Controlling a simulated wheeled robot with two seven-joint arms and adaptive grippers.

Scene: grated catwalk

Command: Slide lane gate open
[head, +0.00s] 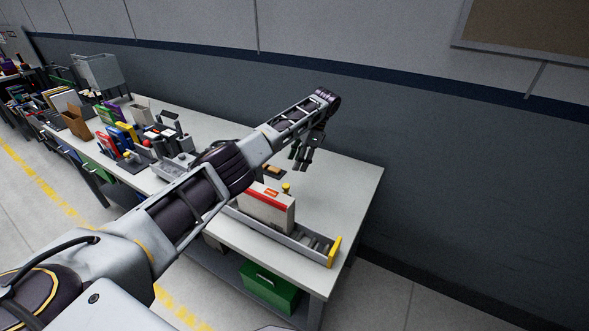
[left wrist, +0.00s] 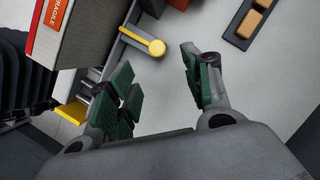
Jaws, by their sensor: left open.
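The lane gate shows in the left wrist view as a thin grey and yellow bar (left wrist: 134,37) ending in a round yellow knob (left wrist: 157,47). In the head view the yellow knob (head: 286,187) stands just behind the box. The gate crosses the roller lane (head: 306,240) in front of a white and red box (head: 268,208), marked FRAGILE in the left wrist view (left wrist: 82,32). My left gripper (head: 301,164) is open and empty above the table, pointing down. In the left wrist view its fingers (left wrist: 160,82) are spread, with the knob beyond the gap, apart from them. My right gripper is out of view.
A yellow end stop (head: 334,252) closes the lane's near end. A dark tray with tan blocks (left wrist: 252,18) lies behind the lane. Books and bins crowd the table's left. The table's right end is clear, before a grey wall. A green bin (head: 268,287) sits below.

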